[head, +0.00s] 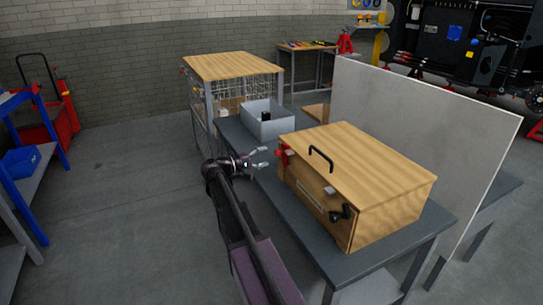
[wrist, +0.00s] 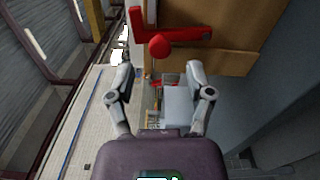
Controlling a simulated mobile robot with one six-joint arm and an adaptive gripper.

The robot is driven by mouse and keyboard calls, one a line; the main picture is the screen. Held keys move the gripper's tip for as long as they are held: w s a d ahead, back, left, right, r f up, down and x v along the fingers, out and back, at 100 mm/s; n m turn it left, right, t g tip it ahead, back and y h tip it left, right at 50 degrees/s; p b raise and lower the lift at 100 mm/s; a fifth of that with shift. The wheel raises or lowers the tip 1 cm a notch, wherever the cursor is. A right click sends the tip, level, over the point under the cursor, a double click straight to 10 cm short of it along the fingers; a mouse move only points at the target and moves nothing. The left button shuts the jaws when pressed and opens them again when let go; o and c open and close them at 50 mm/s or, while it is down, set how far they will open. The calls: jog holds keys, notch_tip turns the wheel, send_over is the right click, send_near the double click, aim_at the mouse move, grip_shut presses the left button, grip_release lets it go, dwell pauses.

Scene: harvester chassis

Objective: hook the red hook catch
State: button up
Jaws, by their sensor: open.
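The red hook catch (head: 283,154) is on the left end of the wooden box (head: 353,172), near its top edge. In the wrist view the red hook catch (wrist: 184,34) shows as a flat red arm with a corner and a round red knob, against the wood. My gripper (head: 262,158) is just left of the catch in the head view. In the wrist view my gripper (wrist: 157,75) has its two fingers spread, with the red knob beyond and between the fingertips. Nothing is held. I cannot tell how the hook part sits on its mate.
A pale panel (head: 420,135) rises behind the box.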

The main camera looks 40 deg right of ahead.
jog(key=w+a, duration=0.1)
jog(key=a, duration=0.5)
jog(key=shift+a, duration=0.3)
jog(key=shift+c, duration=0.2)
jog(key=shift+w, duration=0.1)
jog(key=c, duration=0.4)
jog(key=shift+w+d, duration=0.2)
jog(key=shift+w, duration=0.05)
jog(key=c, duration=0.3)
jog(key=shift+w+d+r+m+t, duration=0.1)
jog(key=shift+w+d+m+t, duration=0.1)
jog(key=shift+w+d+t, duration=0.35)
jog(key=shift+w+d+r+m+t, duration=0.1)
jog(key=shift+w+d+m+t, duration=0.15)
jog(key=shift+w, duration=0.6)
jog(key=shift+w+d+r+m+t, duration=0.15)
jog(key=shift+w+d+t, duration=0.2)
jog(key=shift+w, duration=0.35)
grip_shut()
jog(key=shift+f, duration=0.1)
